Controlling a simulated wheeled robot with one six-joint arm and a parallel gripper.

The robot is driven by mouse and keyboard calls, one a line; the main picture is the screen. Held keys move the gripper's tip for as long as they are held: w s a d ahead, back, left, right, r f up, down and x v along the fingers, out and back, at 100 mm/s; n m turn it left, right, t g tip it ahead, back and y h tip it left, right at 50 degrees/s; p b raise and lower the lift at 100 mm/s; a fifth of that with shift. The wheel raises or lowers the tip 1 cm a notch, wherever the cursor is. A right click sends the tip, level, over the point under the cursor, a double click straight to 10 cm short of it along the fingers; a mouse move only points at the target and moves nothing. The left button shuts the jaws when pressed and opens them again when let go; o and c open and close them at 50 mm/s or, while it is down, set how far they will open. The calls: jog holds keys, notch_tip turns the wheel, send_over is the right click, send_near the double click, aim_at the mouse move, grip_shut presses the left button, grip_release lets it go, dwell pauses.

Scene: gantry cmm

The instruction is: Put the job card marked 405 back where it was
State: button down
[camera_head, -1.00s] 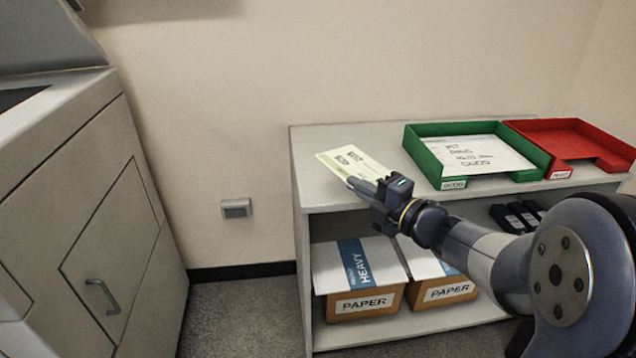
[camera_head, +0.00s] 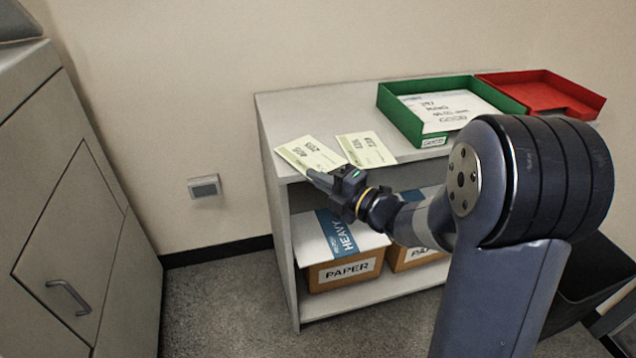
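A pale green job card (camera_head: 307,153) is at the left front of the grey shelf unit's top, with its near edge at my gripper's fingertips. Its print is small and tilted; one line appears to read 405. My gripper (camera_head: 317,180) appears shut on this card's near edge. I cannot tell whether the card touches the shelf top. A second pale green card (camera_head: 366,150) lies on the shelf top just to the right, apart from the first; its number is hard to read.
On the grey shelf unit (camera_head: 300,112) stand a green tray (camera_head: 400,118) holding a white sheet and a red tray (camera_head: 545,92). PAPER boxes (camera_head: 345,272) sit below. A grey machine (camera_head: 60,220) stands left. Shelf top behind the cards is clear.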

jog(key=shift+f, duration=0.4)
jog(key=c, duration=1.7)
grip_release()
jog(key=shift+r, duration=0.1)
jog(key=shift+r, duration=0.15)
jog(key=v, duration=1.2)
jog(key=shift+p, duration=0.45)
